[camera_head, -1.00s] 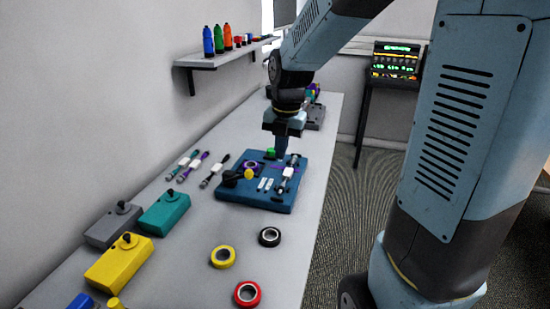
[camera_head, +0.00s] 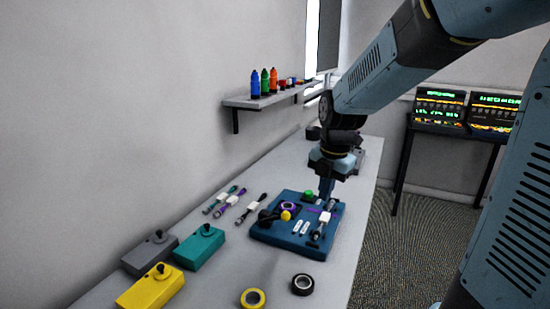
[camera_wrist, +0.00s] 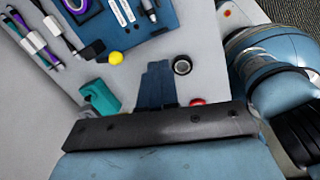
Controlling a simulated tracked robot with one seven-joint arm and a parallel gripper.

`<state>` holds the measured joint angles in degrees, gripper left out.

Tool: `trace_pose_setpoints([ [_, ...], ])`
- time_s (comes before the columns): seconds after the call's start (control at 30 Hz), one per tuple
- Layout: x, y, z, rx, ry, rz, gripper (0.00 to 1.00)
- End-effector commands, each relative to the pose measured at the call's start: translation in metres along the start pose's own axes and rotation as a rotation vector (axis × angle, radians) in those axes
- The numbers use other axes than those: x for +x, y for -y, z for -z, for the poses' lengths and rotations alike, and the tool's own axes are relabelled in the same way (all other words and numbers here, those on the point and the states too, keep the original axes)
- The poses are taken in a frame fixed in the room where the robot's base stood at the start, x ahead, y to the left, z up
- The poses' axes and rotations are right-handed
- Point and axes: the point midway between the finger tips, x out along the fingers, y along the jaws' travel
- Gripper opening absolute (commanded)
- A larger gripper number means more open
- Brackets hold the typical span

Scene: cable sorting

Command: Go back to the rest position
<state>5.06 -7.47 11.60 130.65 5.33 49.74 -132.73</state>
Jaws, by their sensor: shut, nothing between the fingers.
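My gripper (camera_head: 326,192) points down over the far right part of the blue board (camera_head: 285,238), near the green button (camera_head: 308,195). Its height above the board is hard to tell. In the wrist view my gripper (camera_wrist: 158,68) has its fingers together, with nothing between them. There the blue board (camera_wrist: 172,14) lies at the top, beyond the fingertips. A cable with a white label (camera_head: 324,217) lies on the right of the board. My arm reaches in from the upper right.
The grey table (camera_head: 225,285) holds yellow (camera_head: 150,290), teal (camera_head: 200,248) and grey (camera_head: 148,253) boxes. Yellow tape (camera_head: 253,299) and black tape (camera_head: 302,284) lie in front. Several cables (camera_head: 232,200) lie left of the board. A wall shelf (camera_head: 262,101) carries bottles.

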Motion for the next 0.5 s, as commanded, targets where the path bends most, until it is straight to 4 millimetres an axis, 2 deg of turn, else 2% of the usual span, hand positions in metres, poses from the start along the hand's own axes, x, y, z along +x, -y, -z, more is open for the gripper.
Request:
trace_pose_setpoints([
  [0.1,-0.017,0.013,0.006,0.215,0.036,-0.024,0.00],
  [0.5,-0.062,0.058,0.025,0.965,0.095,-0.145,0.00],
])
